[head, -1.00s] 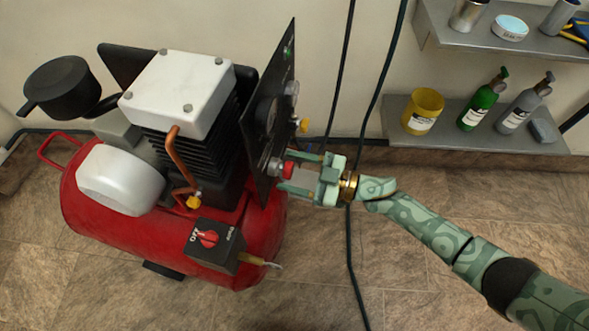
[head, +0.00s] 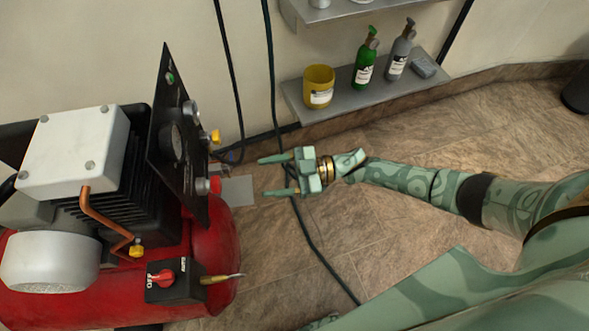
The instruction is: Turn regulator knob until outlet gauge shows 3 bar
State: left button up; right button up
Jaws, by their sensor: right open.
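A black panel (head: 160,140) stands upright on the red compressor. A red knob (head: 214,185) sticks out from the lower part of its right side. A round dark gauge (head: 172,142) sits on the panel, seen so steeply that its needle cannot be read. My right gripper (head: 264,177) is open and empty, to the right of the red knob and apart from it. Its fingers point left toward the panel. My left gripper is not in view.
A yellow fitting (head: 214,137) juts from the panel above the red knob. Dark hoses (head: 270,70) hang down and run along the floor past my right gripper. A shelf (head: 370,98) with a yellow cup and bottles is on the wall. A red switch (head: 163,278) sits low on the compressor.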

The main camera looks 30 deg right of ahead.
jog(key=v, duration=0.5)
jog(key=shift+a, duration=0.1)
